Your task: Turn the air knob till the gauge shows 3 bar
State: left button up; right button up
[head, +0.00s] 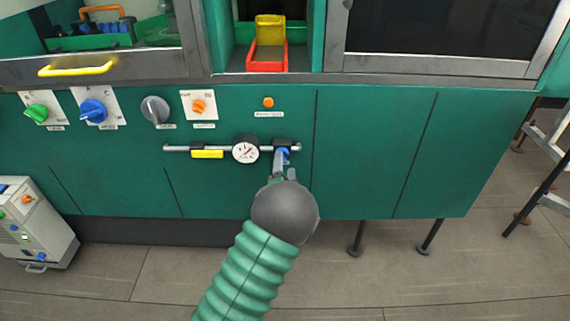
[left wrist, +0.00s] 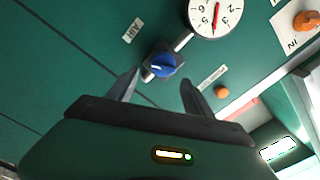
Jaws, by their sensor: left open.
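The air knob is a small blue knob (head: 285,152) on a black block at the right end of a horizontal pipe. It shows clearly in the left wrist view (left wrist: 161,65), near an AIR label. My left gripper (head: 281,164) is open just in front of it; in the left wrist view the fingers (left wrist: 160,78) stand on either side below the knob, and contact cannot be told. The round white gauge (head: 245,150) sits left of the knob, with a red needle; it is partly cut off in the left wrist view (left wrist: 214,17). Its exact reading is unclear. My right gripper is not in view.
A yellow piece (head: 207,154) hangs on the pipe left of the gauge. Above are a green knob (head: 37,112), a larger blue knob (head: 94,110), a grey knob (head: 155,109), an orange knob (head: 199,106) and an orange button (head: 268,102). The panel right of the air knob is bare.

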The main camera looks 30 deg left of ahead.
pick_arm(q)
jog(key=w+a, duration=0.1)
jog(key=a, duration=0.1)
jog(key=w+a, duration=0.2)
jog(key=shift+f, duration=0.4)
jog(key=shift+d+r, duration=0.15)
jog(key=shift+d, duration=0.1)
jog(key=shift+d+r, duration=0.15)
jog(key=shift+d, duration=0.25)
jog(key=c, duration=0.5)
jog(key=shift+c, duration=1.1)
jog(key=shift+s+a, duration=0.15)
jog(key=shift+a, duration=0.05)
grip_shut()
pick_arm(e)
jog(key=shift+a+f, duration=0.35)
pick_arm(q)
jog(key=shift+n, duration=0.4)
